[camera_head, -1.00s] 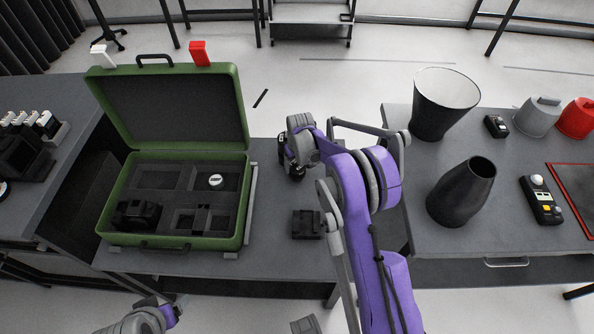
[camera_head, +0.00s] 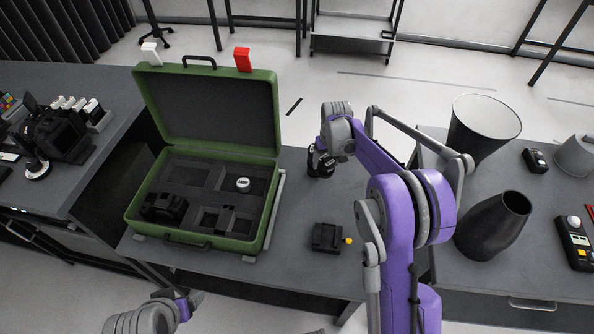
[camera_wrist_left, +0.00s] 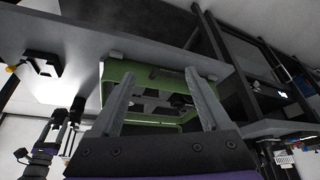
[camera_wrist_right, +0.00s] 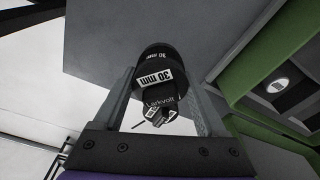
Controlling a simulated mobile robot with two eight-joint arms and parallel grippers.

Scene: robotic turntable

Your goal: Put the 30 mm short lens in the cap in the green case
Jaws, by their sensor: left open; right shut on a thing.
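My right gripper (camera_wrist_right: 158,82) is shut on a black lens (camera_wrist_right: 155,62) with white "30 mm" labels. In the head view this lens (camera_head: 320,163) is at the table's far edge, right of the green case (camera_head: 268,228); I cannot tell whether it touches the table. The green case is open, with dark foam compartments. A round piece with a white lettered top (camera_head: 243,184), perhaps the cap, sits in its back right compartment and also shows in the right wrist view (camera_wrist_right: 278,85). My left gripper (camera_wrist_left: 158,75) is open and empty, low in front of the case.
A black camera-like body (camera_head: 163,207) sits in the case's front left. A small black block (camera_head: 326,237) lies right of the case. My right arm crosses the gap between tables.

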